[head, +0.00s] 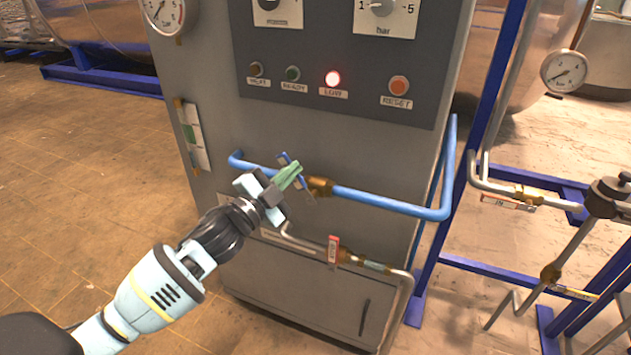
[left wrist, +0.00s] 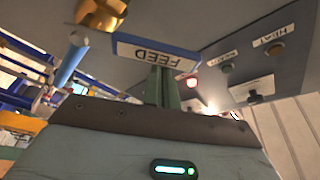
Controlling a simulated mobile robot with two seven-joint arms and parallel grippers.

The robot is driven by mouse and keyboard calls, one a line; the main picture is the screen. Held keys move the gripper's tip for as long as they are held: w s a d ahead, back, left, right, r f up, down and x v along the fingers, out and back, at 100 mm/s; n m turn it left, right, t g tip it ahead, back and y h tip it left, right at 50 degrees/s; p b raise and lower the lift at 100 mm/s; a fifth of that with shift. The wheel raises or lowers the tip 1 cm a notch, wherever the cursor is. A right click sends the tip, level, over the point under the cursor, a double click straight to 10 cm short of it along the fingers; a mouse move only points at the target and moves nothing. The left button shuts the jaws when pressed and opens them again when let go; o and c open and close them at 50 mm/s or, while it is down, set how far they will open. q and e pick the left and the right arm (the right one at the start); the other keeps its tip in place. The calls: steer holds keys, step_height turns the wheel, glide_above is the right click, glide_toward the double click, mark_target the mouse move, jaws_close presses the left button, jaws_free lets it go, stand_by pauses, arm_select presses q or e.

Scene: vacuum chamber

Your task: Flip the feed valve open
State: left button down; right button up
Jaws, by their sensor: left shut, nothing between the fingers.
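The feed valve has a brass body (head: 320,187) on the blue pipe (head: 385,201) across the front of the grey cabinet. Its blue handle (head: 284,158) is partly hidden behind my left gripper (head: 293,172) in the head view. In the left wrist view, the handle carries a white FEED label (left wrist: 155,53), and the brass body (left wrist: 101,13) is at upper left. The green fingers of my left gripper (left wrist: 164,86) are shut and empty, right at the handle. I cannot tell whether they touch it. My right gripper is not in view.
A lower pipe with a red-tagged valve (head: 333,250) runs below the blue pipe. A blue frame post (head: 480,130) stands to the right. Open floor lies at left.

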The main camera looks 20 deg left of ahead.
arm_select(q)
steer(key=a+f+n+t+y+b, duration=0.1)
steer(key=a+f+n+y, duration=0.4)
steer(key=n, duration=1)
steer(key=shift+w+a+f+t+y, duration=0.15)
steer(key=shift+f+t+y, duration=0.25)
steer(key=shift+f+t, duration=0.4)
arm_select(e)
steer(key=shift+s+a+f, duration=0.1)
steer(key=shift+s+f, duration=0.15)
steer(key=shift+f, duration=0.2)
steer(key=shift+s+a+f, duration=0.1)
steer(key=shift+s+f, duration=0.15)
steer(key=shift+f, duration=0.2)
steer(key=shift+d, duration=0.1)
